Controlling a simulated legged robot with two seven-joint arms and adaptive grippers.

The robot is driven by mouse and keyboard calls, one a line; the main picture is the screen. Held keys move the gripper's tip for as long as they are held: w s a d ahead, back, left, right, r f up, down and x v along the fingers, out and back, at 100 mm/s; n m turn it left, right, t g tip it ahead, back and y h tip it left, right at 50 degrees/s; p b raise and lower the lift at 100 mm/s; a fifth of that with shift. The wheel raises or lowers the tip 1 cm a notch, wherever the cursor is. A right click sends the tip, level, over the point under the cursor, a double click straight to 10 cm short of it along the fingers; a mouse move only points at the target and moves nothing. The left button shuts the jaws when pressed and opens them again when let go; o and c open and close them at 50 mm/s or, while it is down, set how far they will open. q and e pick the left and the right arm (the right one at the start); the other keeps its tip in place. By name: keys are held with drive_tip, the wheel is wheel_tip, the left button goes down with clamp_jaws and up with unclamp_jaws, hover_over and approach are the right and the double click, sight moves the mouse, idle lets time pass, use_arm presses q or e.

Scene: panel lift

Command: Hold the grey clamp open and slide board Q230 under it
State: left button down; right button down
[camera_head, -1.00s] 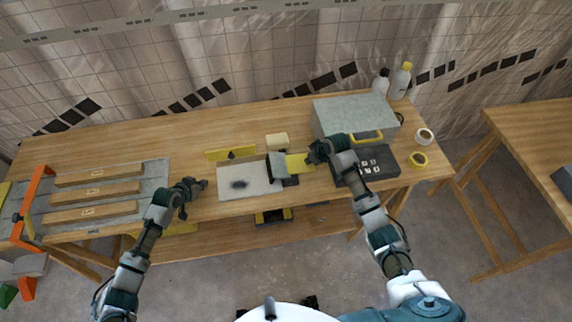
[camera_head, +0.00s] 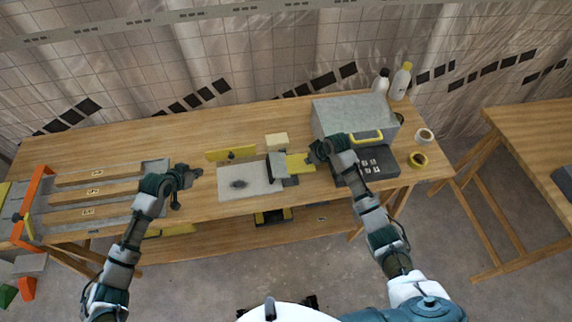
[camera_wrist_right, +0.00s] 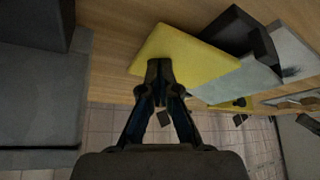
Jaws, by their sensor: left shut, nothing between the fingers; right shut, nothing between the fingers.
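The grey clamp (camera_head: 277,166), with dark parts and a broad yellow plate (camera_head: 300,163) on its right side, stands at the right end of a pale base plate on the bench. My right gripper (camera_head: 315,152) is shut at the yellow plate's right end. In the right wrist view, the closed fingertips (camera_wrist_right: 160,65) overlap the yellow plate (camera_wrist_right: 185,52); whether they press on it cannot be told. My left gripper (camera_head: 199,171) is shut and empty, left of the base plate. Several wooden boards (camera_head: 98,192) lie on a grey rack at left; their labels are too small to read.
The pale base plate (camera_head: 230,190) has a dark smudge. A yellow upright strip (camera_head: 222,155) and a cream block (camera_head: 276,140) stand behind it. A grey case (camera_head: 345,115), a dark tray (camera_head: 378,155), bottles and tape rolls fill the right end. An orange frame (camera_head: 35,195) edges the rack.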

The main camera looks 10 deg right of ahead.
drive_tip(key=shift+s, duration=0.1)
drive_tip(key=shift+r, duration=1.35)
wheel_tip(320, 180, up, 6)
idle(0.4)
